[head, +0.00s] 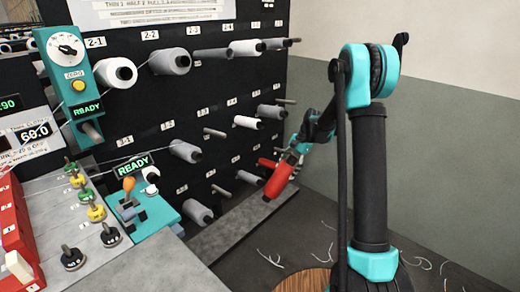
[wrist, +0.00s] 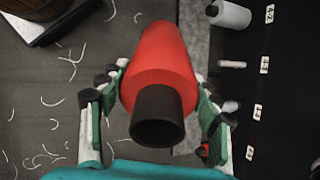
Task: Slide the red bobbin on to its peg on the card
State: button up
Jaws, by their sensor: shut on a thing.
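The red bobbin (head: 279,180), a tapered red body with a dark core, is in my gripper (head: 298,155), in front of the card and apart from it. In the wrist view the bobbin (wrist: 160,58) lies between the two fingers of my gripper (wrist: 160,88), its dark core end (wrist: 157,118) toward the camera. The black card (head: 190,110) carries rows of pegs, some with grey or white bobbins. Bare pegs show, such as a middle one (head: 215,132) and a lower one (head: 222,191). A small red piece (head: 267,163) shows beside the bobbin; I cannot tell whether it is the peg.
White and grey bobbins (head: 247,122) stick out around the held one. A grey ledge (head: 238,222) runs along the card's foot. A teal control box (head: 150,208) and knobs stand at left. The floor at right has loose thread scraps (head: 270,257).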

jog(key=w+a+r+m+t+y, duration=0.3)
jog(key=a+m+t, duration=0.2)
jog(key=a+m, duration=0.1)
jog(key=w+a+r+m+t+y, duration=0.3)
jog(key=a+r+m+t, duration=0.1)
jog(key=a+m+t, duration=0.2)
jog(key=shift+a+r+m+y, duration=0.15)
jog(key=shift+a+m+y, duration=0.25)
jog(key=shift+a, duration=0.7)
jog(key=shift+a+r, duration=0.1)
jog(key=shift+w+a, duration=0.4)
jog(key=shift+a, duration=0.2)
jog(key=shift+w+a+f, duration=0.2)
jog(key=shift+w+a, duration=0.1)
jog(key=shift+a, duration=0.05)
dwell(0.3)
jog(key=shift+r+x, duration=0.15)
jog(key=shift+x, duration=1)
jog(key=shift+r+x, duration=0.2)
jog(key=shift+x, duration=1)
jog(key=shift+w+a+t, duration=0.15)
jog(key=shift+t, duration=0.15)
